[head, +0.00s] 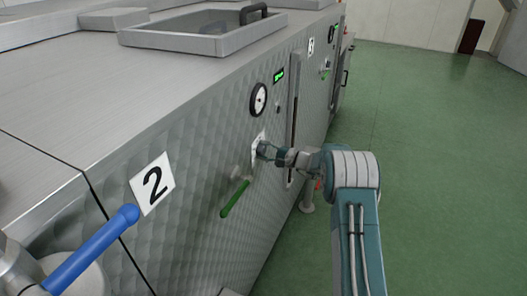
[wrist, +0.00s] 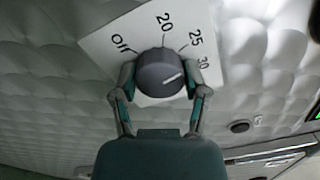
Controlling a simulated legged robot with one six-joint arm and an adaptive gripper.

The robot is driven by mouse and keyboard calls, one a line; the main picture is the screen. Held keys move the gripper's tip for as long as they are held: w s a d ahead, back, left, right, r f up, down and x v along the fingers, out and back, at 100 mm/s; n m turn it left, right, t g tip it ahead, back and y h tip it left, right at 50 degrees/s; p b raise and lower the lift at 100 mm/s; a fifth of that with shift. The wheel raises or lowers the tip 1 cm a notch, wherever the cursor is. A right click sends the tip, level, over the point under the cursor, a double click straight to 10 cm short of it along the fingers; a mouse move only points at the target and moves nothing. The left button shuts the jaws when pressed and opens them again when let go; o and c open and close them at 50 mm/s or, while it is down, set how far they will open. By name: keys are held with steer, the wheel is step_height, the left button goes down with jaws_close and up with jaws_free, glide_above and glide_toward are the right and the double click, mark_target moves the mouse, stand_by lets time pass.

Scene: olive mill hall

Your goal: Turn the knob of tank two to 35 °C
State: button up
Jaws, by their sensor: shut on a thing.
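The grey round knob (wrist: 157,66) sits on a white dial plate (wrist: 110,35) with "Off", 20, 25 and 30 showing in the wrist view. My gripper (wrist: 160,80) has one finger on each side of the knob and is shut on it. The knob's white line points to the right, roughly toward the 30 side; the right finger hides part of the scale there, and no 35 shows. In the head view my gripper (head: 266,151) is at the dial plate on the tank wall, right of the number 2 sign (head: 152,184).
A round gauge (head: 258,100) and a green-lit display (head: 279,76) are above the dial. A green-handled lever (head: 234,199) sticks out below left, and a blue-handled lever (head: 90,250) at the lower left. Green floor (head: 430,150) is clear on the right.

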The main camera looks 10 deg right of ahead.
steer(key=m, duration=0.7)
steer(key=shift+d+f, duration=0.1)
steer(key=shift+f, duration=0.1)
steer(key=m, duration=0.4)
steer(key=shift+f+m, duration=0.15)
steer(key=shift+m, duration=1.45)
steer(key=o, duration=1.1)
steer(key=shift+o, duration=0.2)
steer(key=shift+r, duration=0.25)
